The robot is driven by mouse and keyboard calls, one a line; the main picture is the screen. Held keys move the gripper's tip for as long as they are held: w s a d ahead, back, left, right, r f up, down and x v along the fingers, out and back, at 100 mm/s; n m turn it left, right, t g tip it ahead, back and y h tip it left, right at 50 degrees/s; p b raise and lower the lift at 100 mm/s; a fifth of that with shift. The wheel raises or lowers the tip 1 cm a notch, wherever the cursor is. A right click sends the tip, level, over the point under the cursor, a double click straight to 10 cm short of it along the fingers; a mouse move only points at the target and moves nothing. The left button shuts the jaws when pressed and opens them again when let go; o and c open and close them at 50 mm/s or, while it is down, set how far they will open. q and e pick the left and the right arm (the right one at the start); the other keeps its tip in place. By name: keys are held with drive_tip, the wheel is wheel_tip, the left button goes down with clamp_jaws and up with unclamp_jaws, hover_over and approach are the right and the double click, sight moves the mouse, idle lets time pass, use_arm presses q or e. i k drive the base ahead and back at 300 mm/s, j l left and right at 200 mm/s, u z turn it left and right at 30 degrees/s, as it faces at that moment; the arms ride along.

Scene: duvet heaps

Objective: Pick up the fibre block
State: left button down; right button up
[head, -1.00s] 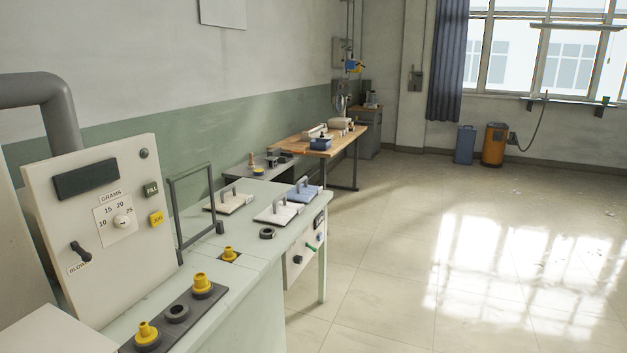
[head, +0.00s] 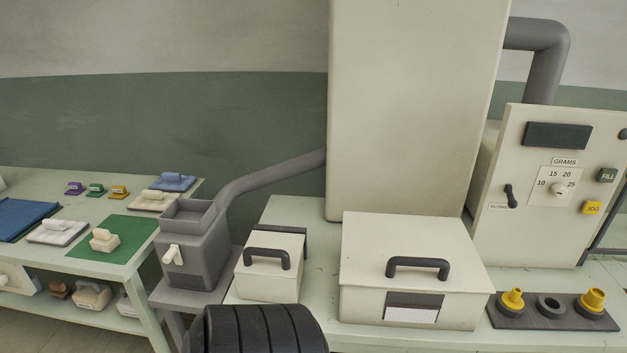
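A cream block-like piece (head: 103,241) stands on a green mat (head: 128,228) on the pale green table at the left. It may be the fibre block, but I cannot tell for sure. Similar pale pieces on flat pads lie near it: a white one (head: 57,232) on a light pad to its left and a cream one (head: 152,199) behind it. Neither of my grippers is in view.
A grey hopper (head: 195,245) with a pipe stands right of the table. A small lidded box (head: 270,265), a larger box (head: 415,270) and a control panel (head: 530,190) follow rightward. A black ribbed round shape (head: 258,330) fills the bottom edge. Purple, green and yellow small pieces sit behind.

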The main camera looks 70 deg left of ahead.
sight(103, 240)
drive_tip(key=u, duration=3.7)
drive_tip(key=z, duration=0.5)
